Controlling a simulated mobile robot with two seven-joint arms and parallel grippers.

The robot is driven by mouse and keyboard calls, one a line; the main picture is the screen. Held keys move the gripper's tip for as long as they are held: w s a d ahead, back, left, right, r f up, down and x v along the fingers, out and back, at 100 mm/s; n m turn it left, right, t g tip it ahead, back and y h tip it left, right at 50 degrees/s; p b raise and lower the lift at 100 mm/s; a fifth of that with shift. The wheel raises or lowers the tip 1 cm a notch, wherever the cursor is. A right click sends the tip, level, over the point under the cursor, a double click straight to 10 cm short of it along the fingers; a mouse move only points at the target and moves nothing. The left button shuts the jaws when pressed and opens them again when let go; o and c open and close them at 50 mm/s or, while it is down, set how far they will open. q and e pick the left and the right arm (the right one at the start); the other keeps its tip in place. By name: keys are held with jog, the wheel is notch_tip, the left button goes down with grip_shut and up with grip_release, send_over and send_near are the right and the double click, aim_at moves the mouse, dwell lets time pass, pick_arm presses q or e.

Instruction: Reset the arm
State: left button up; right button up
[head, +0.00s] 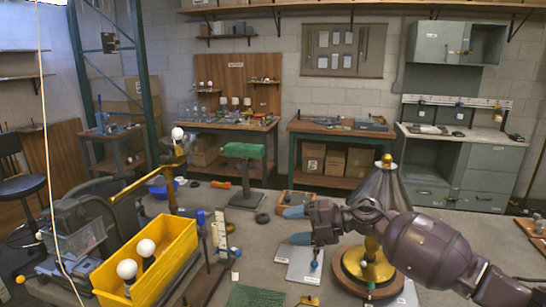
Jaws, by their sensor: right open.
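My right arm comes in from the right, and its gripper (297,225) is open over the workbench, its blue fingertips apart with nothing seen between them. The arm passes in front of a lamp with a grey cone shade (383,186) and a round wooden base (352,284) with a brass centre. The arm hides the middle of the lamp, and I cannot tell whether it touches it. My left gripper is not in view.
A yellow bin (172,262) with white bulbs (127,269) stands at the front left. Flat grey plates (305,268) lie below the right gripper. A green-topped stand (244,150) is farther back. The bench between the stand and gripper is mostly clear.

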jog(key=s+d+f+m+t+h, duration=0.6)
jog(key=s+d+f+m+h, duration=0.15)
jog(key=m, duration=0.65)
jog(key=s+d+f+m+t+h, duration=0.6)
jog(key=s+d+m+h, duration=0.25)
jog(key=m, duration=0.65)
jog(key=s+d+f+m+g, duration=0.1)
jog(key=s+d+f+g, duration=0.15)
jog(key=s, duration=0.55)
jog(key=s+d+f+m+g, duration=0.2)
jog(key=s+g, duration=0.2)
jog(key=s, duration=0.4)
jog(key=s+d+f+m+g, duration=0.1)
jog(key=s+d+f+g, duration=0.15)
jog(key=s, duration=0.55)
jog(key=w+f+t+y+b, duration=0.1)
jog(key=w+f+t, duration=0.5)
jog(key=f, duration=0.5)
jog(key=shift+w+a+f+n+t, duration=0.3)
jog(key=shift+w+a, duration=0.05)
jog(key=shift+w, duration=0.1)
